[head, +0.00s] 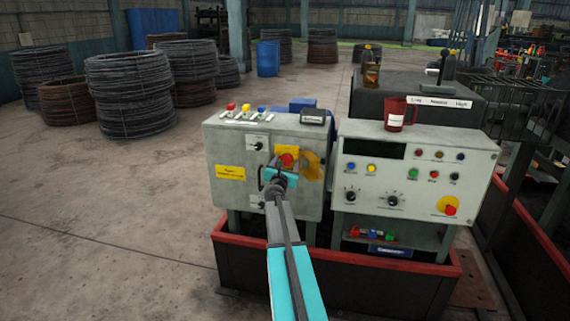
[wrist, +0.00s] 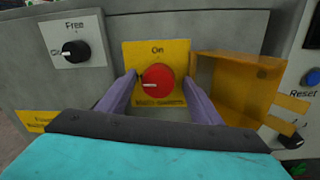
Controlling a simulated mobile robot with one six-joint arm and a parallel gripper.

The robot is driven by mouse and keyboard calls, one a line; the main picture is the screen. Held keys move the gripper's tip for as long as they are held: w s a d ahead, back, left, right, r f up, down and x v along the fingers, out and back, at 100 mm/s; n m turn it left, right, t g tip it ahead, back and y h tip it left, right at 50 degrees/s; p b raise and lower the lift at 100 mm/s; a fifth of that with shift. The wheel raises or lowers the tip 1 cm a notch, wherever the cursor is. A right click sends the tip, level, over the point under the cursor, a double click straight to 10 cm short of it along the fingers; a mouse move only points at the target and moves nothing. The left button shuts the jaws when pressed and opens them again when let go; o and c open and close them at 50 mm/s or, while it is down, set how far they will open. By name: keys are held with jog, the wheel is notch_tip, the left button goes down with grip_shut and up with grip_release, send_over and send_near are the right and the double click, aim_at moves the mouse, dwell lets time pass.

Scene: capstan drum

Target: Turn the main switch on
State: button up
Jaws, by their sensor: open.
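The main switch (wrist: 158,83) is a round red knob on a yellow plate marked "On" above it. Its white pointer mark points left in the wrist view. In the head view the red knob (head: 287,160) shows on the front of the left grey cabinet (head: 225,155). A translucent amber cover (wrist: 235,85) stands swung open to the right of the plate. My gripper (wrist: 158,80) is open, with one finger on each side of the knob. Whether the fingers touch the knob I cannot tell. My gripper (head: 284,163) also shows in the head view, in front of the plate.
A black "Free" selector knob (wrist: 75,52) sits left of the switch. The right console (head: 410,175) carries buttons, knobs and a red emergency stop (head: 450,210). A red mug (head: 396,114) stands on it. A red-edged base (head: 330,262) surrounds both cabinets. Open floor lies left.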

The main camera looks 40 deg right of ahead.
jog(key=shift+c, duration=0.4)
jog(key=c, duration=1)
jog(key=shift+a, duration=0.15)
